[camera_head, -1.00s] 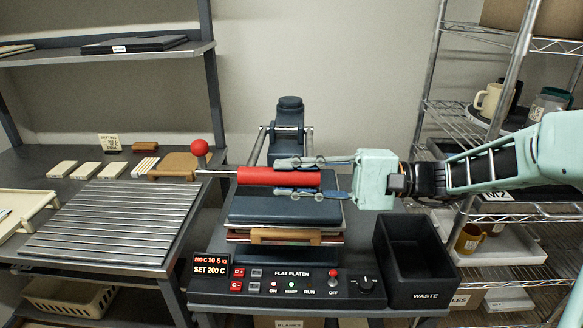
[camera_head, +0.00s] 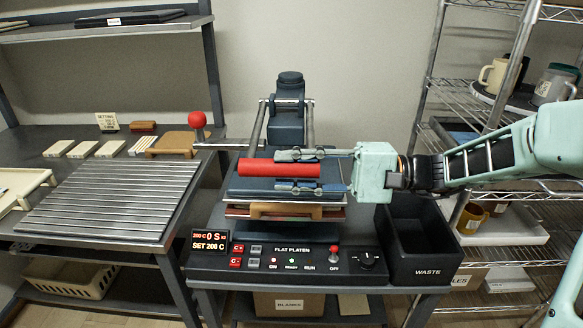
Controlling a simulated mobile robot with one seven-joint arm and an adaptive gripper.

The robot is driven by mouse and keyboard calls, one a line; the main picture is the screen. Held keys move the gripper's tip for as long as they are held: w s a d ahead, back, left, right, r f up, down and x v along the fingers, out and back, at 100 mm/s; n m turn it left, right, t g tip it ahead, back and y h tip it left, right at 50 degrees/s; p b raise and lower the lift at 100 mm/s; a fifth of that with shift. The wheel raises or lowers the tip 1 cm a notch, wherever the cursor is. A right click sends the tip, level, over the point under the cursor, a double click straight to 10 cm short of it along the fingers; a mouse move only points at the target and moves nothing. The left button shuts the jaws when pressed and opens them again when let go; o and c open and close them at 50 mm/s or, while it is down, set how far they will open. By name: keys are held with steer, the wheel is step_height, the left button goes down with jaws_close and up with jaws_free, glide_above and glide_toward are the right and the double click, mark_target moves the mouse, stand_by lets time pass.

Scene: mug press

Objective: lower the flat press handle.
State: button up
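The flat press (camera_head: 258,190) stands in the middle, with dark plates stacked close together. Its red cylindrical handle (camera_head: 262,168) lies crosswise in front of the press column (camera_head: 290,92), over the upper plate, on two metal side arms. My gripper (camera_head: 297,170) reaches in from the right, one finger along the far side of the handle and one along its near side. The fingers are partly spread, about the handle's width, and look shut on its right half. A thin strip shows between the near finger and the handle, so firm contact there is unclear.
A black waste bin (camera_head: 427,270) stands at right, below my arm. A red-ball lever (camera_head: 197,120) and a ribbed metal table (camera_head: 105,212) are at left.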

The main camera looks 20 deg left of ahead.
steer(key=shift+o, duration=1.3)
steer(key=shift+f, duration=0.15)
steer(key=shift+o, duration=0.3)
steer(key=v, duration=1.2)
steer(key=shift+s, duration=0.1)
